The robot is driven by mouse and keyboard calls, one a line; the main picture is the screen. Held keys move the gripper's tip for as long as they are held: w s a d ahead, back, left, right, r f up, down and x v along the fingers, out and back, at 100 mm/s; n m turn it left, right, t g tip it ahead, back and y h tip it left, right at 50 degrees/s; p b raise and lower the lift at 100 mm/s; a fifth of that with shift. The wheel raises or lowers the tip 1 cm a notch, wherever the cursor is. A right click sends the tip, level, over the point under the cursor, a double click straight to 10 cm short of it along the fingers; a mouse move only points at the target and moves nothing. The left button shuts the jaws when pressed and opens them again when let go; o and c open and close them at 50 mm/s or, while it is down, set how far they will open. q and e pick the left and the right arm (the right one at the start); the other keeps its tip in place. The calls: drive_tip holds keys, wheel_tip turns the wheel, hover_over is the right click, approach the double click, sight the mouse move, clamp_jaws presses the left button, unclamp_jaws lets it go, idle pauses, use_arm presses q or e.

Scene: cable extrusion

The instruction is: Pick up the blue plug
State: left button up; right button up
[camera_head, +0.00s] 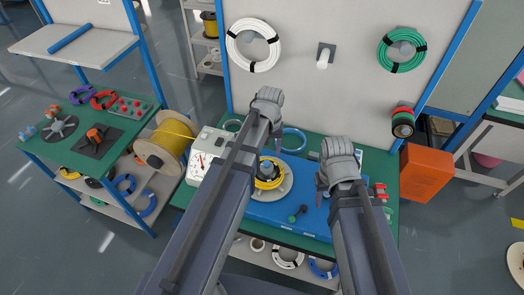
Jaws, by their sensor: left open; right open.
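My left gripper (272,122) is over the back part of the green workbench (185,192), and its fingers are mostly hidden behind its own wrist. My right gripper (325,188) is above the right part of the blue machine top (320,222). Both are open, and I see nothing held in either. Several small bluish pieces (28,132) lie at the far left on the side table; they are too small to tell whether one is the blue plug.
A yellow cable coil (268,178) and a dark green knob-like piece (298,213) are on the machine top. A white control box (207,150) stands at its left. An orange bin (427,172) is at right, a yellow cable spool (165,142) at left.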

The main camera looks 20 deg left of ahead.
sight(267, 161)
use_arm(q)
drive_tip(key=shift+w+a+r, duration=0.15)
drive_tip(key=shift+w+a, duration=0.15)
drive_tip(key=shift+a, duration=0.05)
drive_tip(key=shift+s+d+f+b, duration=0.1)
drive_tip(key=shift+d+f+b, duration=0.1)
drive_tip(key=shift+b, duration=0.1)
drive_tip(key=shift+f+b, duration=0.3)
drive_tip(key=shift+a+f+b, duration=0.1)
drive_tip(key=shift+f+b, duration=0.65)
drive_tip(key=shift+f, duration=0.1)
drive_tip(key=f+b, duration=0.5)
drive_tip(key=shift+w+a+f, duration=0.15)
drive_tip(key=shift+w, duration=0.15)
